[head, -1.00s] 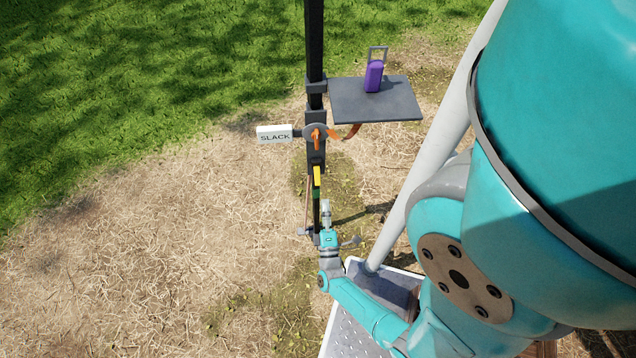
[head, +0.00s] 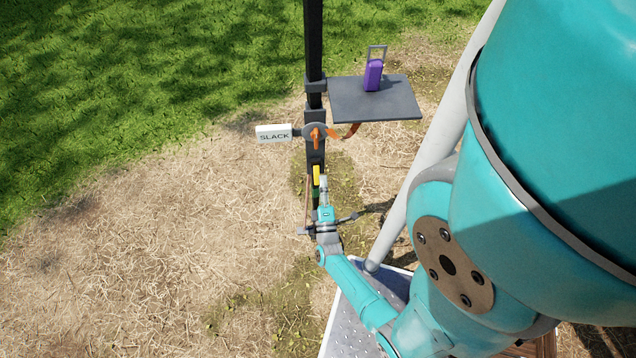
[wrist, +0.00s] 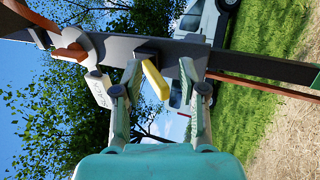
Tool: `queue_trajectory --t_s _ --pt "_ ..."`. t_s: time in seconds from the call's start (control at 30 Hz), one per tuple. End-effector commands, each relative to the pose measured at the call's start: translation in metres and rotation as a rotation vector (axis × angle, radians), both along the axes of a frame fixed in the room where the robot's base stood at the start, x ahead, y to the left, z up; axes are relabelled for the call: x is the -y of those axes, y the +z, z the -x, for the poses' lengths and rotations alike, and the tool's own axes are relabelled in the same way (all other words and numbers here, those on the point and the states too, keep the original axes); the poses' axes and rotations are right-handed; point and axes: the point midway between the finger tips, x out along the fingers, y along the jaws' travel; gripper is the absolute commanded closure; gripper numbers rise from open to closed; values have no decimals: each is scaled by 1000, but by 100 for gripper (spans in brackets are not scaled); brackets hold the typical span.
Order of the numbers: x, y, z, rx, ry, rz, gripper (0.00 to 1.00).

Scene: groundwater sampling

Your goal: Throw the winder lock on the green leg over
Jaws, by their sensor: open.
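The yellow lever (head: 316,175), which looks like the winder lock, is on the front of the dark upright leg (head: 314,45), just below the orange winder (head: 317,137). A small green patch shows on the leg below the lever. My gripper (head: 324,182) is just below and in front of the lever. In the wrist view my gripper (wrist: 161,68) is open, with the yellow lever (wrist: 154,80) showing between its two fingers, with gaps on both sides. I cannot tell how deep the lever sits between them.
A dark shelf (head: 390,107) on the right carries a purple padlock-like object (head: 373,75). A pale slanted pole (head: 428,160) stands right. Straw ground lies open left.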

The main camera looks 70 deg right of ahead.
Motion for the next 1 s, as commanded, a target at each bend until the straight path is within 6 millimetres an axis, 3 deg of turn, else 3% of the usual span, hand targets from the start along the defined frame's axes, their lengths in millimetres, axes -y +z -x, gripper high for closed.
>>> queue_trajectory --t_s 0.03,0.2,0.97,1.0 --pt "0 0 0 0 0 0 58" --pt "0 0 0 0 0 0 100" --pt "14 -13 -6 42 -1 100 97" --pt "14 -13 -6 41 -1 99 72"
